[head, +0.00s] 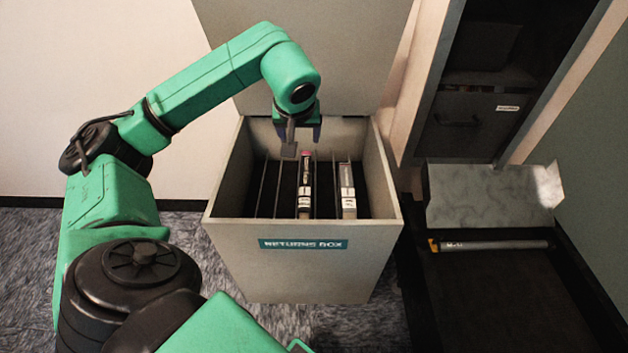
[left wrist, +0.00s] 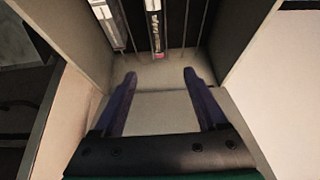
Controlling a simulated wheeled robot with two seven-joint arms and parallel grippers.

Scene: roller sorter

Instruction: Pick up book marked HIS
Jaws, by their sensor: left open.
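Two books stand spine-up between thin dividers in the returns box (head: 232,232). One is a dark book with a pink end and a white label (head: 305,187); it also shows in the left wrist view (left wrist: 155,30). The other is a pale grey book (head: 348,192), also in the left wrist view (left wrist: 107,24). Their labels are too small to read, so I cannot tell which is marked HIS. My left gripper (head: 303,135) is over the back part of the box, above the books. Its fingers (left wrist: 159,78) are apart, with nothing between them. My right gripper is out of view.
The box's raised lid (head: 310,50) stands behind my gripper. To the right are a dark cabinet (head: 470,125), a pale angled panel (head: 492,195), and a grey roller with a yellow end (head: 495,245) on a dark surface. Several slots in the box look empty.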

